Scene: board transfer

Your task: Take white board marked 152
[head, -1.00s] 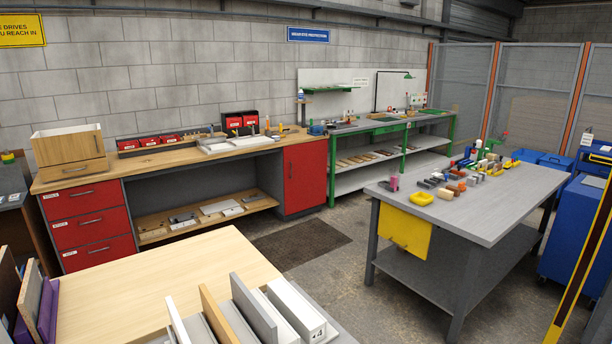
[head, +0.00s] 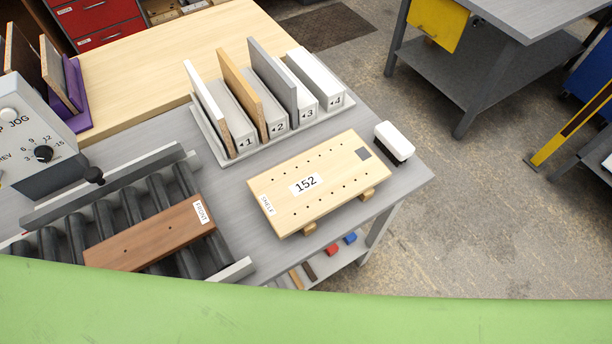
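A pale wood-coloured board (head: 300,207) carries a white label reading 152. It lies flat on small wooden supports on the grey bench, right of the roller track. It has rows of small holes, a dark square at one corner and a SHELF label at its left end. A rack (head: 235,155) behind it has places marked 1 to 4. A thin white board (head: 204,100), a tan board (head: 239,88) and a grey board (head: 270,75) stand upright in it. I can read no 152 on the white board. Neither gripper is in view.
A brown board marked FRONT (head: 150,235) lies on the roller track (head: 77,236). A control box with a knob (head: 42,140) stands left. A black-and-white brush (head: 394,143) lies near the bench's right edge. Open floor (head: 480,210) is on the right.

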